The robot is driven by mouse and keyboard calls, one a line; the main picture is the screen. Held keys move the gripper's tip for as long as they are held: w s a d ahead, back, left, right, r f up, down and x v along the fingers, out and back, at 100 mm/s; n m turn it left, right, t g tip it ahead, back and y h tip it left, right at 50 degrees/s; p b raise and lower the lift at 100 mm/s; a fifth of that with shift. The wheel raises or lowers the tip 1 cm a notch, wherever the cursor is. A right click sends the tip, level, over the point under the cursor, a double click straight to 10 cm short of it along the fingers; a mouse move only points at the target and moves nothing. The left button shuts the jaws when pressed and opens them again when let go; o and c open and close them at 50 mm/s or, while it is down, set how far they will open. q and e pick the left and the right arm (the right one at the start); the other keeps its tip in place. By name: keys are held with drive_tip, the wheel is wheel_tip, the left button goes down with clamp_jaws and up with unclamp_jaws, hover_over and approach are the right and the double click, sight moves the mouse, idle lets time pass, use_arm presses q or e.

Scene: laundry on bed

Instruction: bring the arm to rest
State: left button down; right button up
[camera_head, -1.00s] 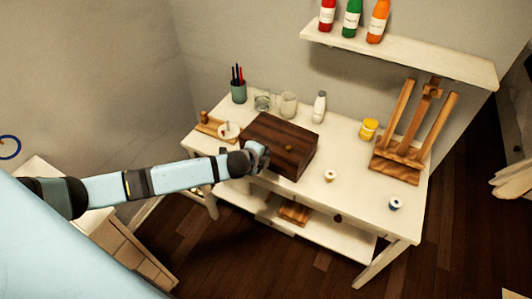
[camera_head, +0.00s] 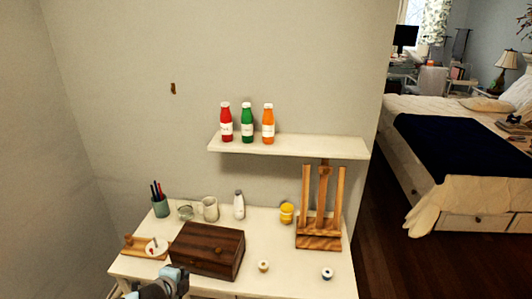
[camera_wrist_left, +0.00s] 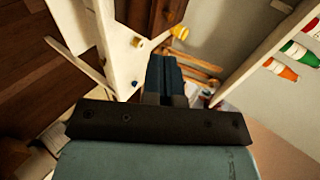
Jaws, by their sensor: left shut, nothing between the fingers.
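My left gripper (camera_head: 178,278) is at the bottom of the head view, just in front of the dark wooden box (camera_head: 207,247) on the white table (camera_head: 290,283). In the left wrist view its fingers (camera_wrist_left: 164,78) are together with nothing between them. The box also shows at the top of the wrist view (camera_wrist_left: 150,14), beyond the fingertips. Whether the gripper touches the box I cannot tell. Most of the left arm is below the head view's edge. My right gripper is in neither view.
The table holds a pen cup (camera_head: 160,206), glass jars (camera_head: 209,209), a white bottle (camera_head: 239,205), a yellow jar (camera_head: 287,213), an easel (camera_head: 320,215) and small spools (camera_head: 327,273). A shelf (camera_head: 290,147) with three bottles hangs above. A bed (camera_head: 450,140) stands beyond, at right.

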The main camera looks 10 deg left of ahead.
use_arm(q)
drive_tip(key=s+d+f+n+h, duration=0.35)
drive_tip(key=s+d+n, duration=0.25)
drive_tip(key=s+d, duration=0.65)
drive_tip(key=s+f+n+y, duration=0.1)
drive_tip(key=s+n, duration=0.8)
drive_tip(key=s, duration=0.5)
drive_tip(key=shift+d+n, duration=0.15)
drive_tip(key=shift+n, duration=0.15)
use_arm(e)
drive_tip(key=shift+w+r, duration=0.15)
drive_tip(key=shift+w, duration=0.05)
